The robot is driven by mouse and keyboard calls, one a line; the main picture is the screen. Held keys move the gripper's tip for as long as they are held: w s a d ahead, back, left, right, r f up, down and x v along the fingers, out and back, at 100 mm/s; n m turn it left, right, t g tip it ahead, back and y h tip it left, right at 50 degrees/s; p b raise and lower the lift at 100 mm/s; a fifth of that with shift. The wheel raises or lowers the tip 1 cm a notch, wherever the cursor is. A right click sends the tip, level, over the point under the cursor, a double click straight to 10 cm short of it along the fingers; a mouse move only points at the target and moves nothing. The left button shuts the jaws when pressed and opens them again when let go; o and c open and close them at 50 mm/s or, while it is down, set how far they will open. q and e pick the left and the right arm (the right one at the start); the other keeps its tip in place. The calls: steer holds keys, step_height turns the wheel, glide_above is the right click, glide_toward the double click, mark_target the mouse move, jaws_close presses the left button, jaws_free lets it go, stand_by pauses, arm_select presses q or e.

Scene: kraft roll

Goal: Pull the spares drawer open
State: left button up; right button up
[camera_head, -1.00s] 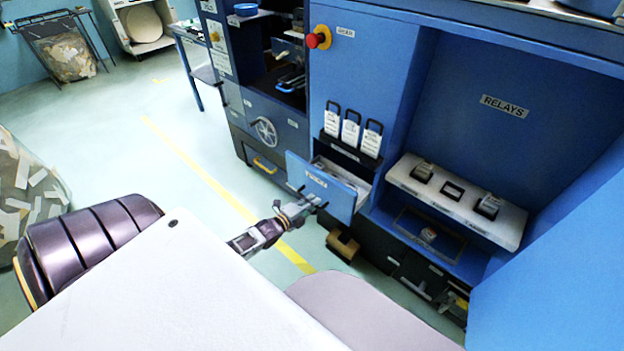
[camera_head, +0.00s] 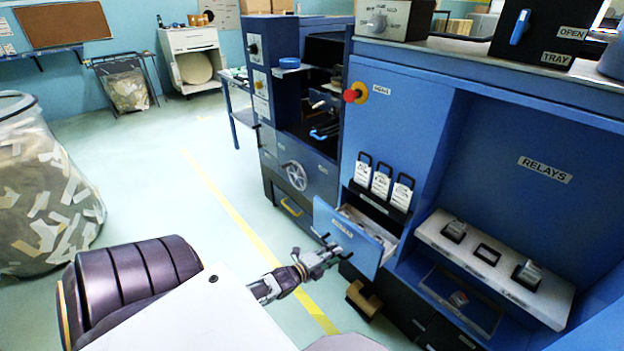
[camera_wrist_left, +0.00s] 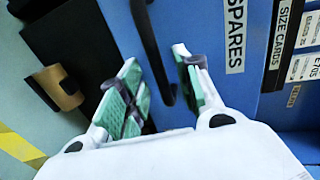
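The spares drawer (camera_head: 359,243) is a blue-fronted drawer low in the blue cabinet. It stands partly pulled out, with its open top and pale contents showing. In the left wrist view its blue front (camera_wrist_left: 207,28) carries a SPARES label (camera_wrist_left: 236,35) and a black bar handle (camera_wrist_left: 153,52). My left gripper (camera_head: 333,257) is at the drawer front. In the wrist view its two green-padded fingers (camera_wrist_left: 160,92) are spread apart, with the handle's end showing between them. I see no finger closed on the handle; whether one touches it is unclear. My right gripper is out of view.
A tan-and-black block (camera_head: 363,299) juts out below the drawer. Size cards (camera_head: 381,184) stand in a black holder above it. A relay shelf (camera_head: 490,262) is to the right. Floor with a yellow line (camera_head: 240,222) is clear to the left; a large scrap bag (camera_head: 45,195) stands farther left.

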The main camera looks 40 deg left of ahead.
arm_select(q)
steer(key=d+v, duration=0.1)
steer(key=v, duration=0.9)
steer(key=shift+a, duration=0.45)
steer(key=shift+s, duration=0.15)
stand_by(0.6)
